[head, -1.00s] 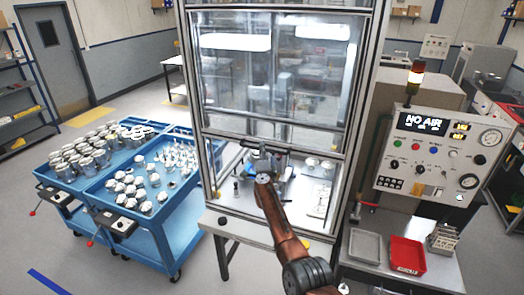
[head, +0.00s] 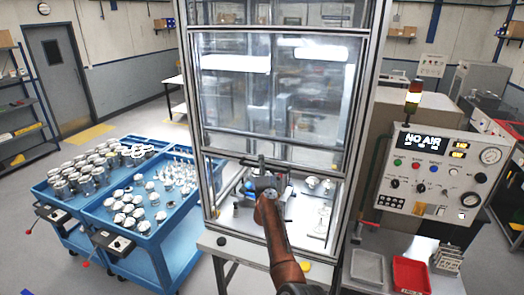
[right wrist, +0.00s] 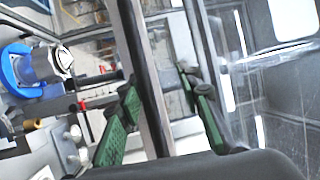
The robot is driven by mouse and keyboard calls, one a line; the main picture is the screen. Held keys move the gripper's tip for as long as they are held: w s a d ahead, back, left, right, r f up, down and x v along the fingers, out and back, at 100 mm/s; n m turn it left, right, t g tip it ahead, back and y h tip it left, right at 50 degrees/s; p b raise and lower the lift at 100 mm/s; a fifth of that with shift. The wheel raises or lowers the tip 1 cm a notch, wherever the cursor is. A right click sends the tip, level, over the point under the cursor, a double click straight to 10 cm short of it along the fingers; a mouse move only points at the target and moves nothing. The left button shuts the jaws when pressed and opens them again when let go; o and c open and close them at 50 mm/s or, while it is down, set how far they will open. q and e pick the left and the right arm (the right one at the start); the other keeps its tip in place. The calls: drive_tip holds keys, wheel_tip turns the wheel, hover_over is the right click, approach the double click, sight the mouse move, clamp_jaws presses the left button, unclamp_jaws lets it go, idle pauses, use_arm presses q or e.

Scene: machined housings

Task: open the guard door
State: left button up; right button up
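The guard door (head: 270,100) is a clear framed panel on the front of the tall metal machine cell. Its lower bar (head: 225,155) crosses the front above the work area. My right gripper (head: 265,172) is at the middle of that bar. In the right wrist view the green-padded fingers (right wrist: 160,98) are apart, one on each side of a dark bar (right wrist: 141,70). The bar lies close to the left finger, with a gap to the right finger. I cannot tell whether either finger touches it. My left gripper is not in view.
A blue fixture (right wrist: 28,68) stands inside the cell near the gripper. Blue carts (head: 150,240) with metal housings stand at left. A control panel (head: 440,170) reading "NO AIR" is at right, above a red tray (head: 411,275) and a grey tray (head: 367,267).

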sight(261, 140)
drive_tip(key=shift+d+r, duration=0.2)
drive_tip(key=shift+r, duration=2.4)
drive_tip(key=shift+a+r, duration=0.1)
drive_tip(key=shift+r, duration=1.4)
